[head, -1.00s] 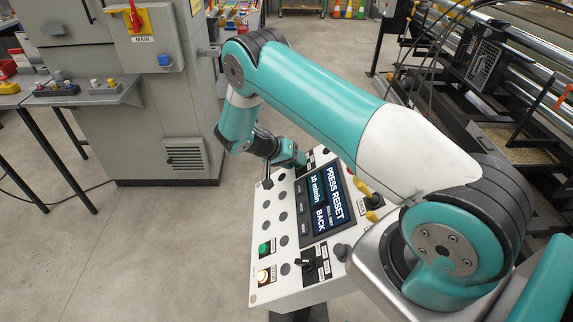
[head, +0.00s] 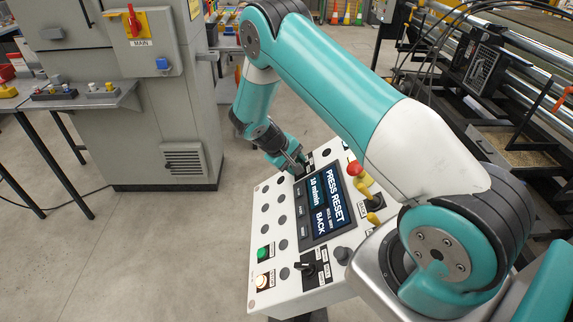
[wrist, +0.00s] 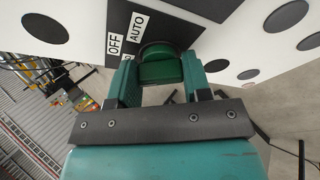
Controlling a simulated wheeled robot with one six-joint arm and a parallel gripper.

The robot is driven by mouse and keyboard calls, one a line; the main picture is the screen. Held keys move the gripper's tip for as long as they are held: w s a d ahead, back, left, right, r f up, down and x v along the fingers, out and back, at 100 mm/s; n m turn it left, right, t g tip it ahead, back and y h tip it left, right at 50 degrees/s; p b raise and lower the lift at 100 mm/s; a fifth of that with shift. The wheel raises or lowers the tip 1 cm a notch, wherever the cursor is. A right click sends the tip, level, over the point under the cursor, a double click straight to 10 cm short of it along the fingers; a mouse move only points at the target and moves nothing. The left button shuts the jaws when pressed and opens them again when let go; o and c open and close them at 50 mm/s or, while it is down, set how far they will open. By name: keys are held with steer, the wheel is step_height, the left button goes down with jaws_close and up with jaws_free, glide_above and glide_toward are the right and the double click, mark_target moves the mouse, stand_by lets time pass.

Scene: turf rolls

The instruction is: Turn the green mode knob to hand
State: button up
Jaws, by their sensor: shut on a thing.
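The green mode knob (wrist: 160,70) sits on a black plate on the white control panel (head: 268,210). In the wrist view my gripper (wrist: 161,84) has a teal finger on each side of the knob and is shut on it. White labels reading OFF (wrist: 115,44) and AUTO (wrist: 137,28) are to the knob's left. A third label below OFF is mostly hidden by a finger. In the head view my gripper (head: 299,163) is at the panel's far end and hides the knob. I cannot tell which label the knob points to.
The panel's screen (head: 322,200) reads PRESS RESET, 10 m/min and BACK. A red mushroom button (head: 355,168), yellow levers, a black selector (head: 308,268), a lit green button (head: 264,253) and a lit pale button (head: 263,281) are nearby. A grey cabinet (head: 150,100) stands behind left.

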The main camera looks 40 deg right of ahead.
steer(key=shift+s+n, duration=0.15)
steer(key=shift+n, duration=0.95)
steer(key=shift+y, duration=0.3)
steer(key=shift+f, duration=0.1)
steer(key=o, duration=0.9)
steer(key=p+v, duration=0.9)
steer(key=v, duration=0.8)
steer(key=shift+a+r, duration=0.15)
steer(key=shift+r, duration=0.2)
